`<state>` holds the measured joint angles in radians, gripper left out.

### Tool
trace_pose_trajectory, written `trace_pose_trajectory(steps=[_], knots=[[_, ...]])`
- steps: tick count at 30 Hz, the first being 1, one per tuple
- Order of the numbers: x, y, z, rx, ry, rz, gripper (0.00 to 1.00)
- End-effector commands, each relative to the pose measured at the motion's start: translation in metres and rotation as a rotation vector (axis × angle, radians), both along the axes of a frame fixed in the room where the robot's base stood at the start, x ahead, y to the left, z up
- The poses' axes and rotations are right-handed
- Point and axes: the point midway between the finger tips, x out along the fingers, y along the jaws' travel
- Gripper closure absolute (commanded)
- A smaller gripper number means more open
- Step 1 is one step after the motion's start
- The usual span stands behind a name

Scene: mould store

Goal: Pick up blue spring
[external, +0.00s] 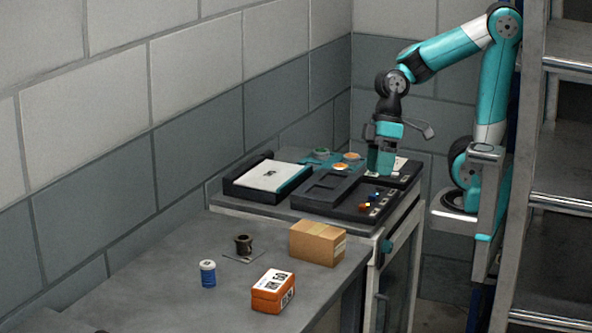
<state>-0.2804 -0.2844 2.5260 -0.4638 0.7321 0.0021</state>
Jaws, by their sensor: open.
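My gripper (380,172) hangs down over the far part of the black tray (325,204) at the back of the bench. Its fingers are open, and I see nothing held between them. A small blue piece (376,195) lies in the tray's right part, below and in front of the gripper, among small red and white pieces. It may be the blue spring, but it is too small to tell its shape. The gripper and the blue piece look apart.
A white-topped black box (273,177) sits left of the tray, with round green and orange items behind. In front stand a cardboard box (317,243), an orange box (273,291), a blue can (208,274) and a dark pot (243,244). Metal shelving (565,203) rises at right.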

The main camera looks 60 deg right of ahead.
Motion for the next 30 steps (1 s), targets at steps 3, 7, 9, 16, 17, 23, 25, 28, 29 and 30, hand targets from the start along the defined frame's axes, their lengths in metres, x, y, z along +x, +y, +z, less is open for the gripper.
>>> trace_pose_trajectory(steps=[3, 7, 9, 16, 17, 23, 25, 28, 29, 30], knots=[[0.044, 0.02, 0.002, -0.03, -0.035, 0.011, 0.34], [0.117, 0.068, 0.001, -0.076, -0.107, 0.018, 0.34], [0.152, 0.102, -0.003, -0.095, -0.15, 0.018, 0.34], [0.22, 0.209, -0.026, -0.12, -0.268, 0.002, 0.34], [0.223, 0.219, -0.029, -0.12, -0.276, 0.001, 0.34], [0.235, 0.249, -0.04, -0.12, -0.307, -0.01, 0.34], [0.238, 0.251, -0.049, -0.121, -0.306, -0.011, 0.34], [0.244, 0.255, -0.068, -0.122, -0.304, -0.01, 0.34], [0.247, 0.257, -0.075, -0.122, -0.304, -0.01, 0.34], [0.249, 0.259, -0.084, -0.122, -0.304, -0.01, 0.34]])
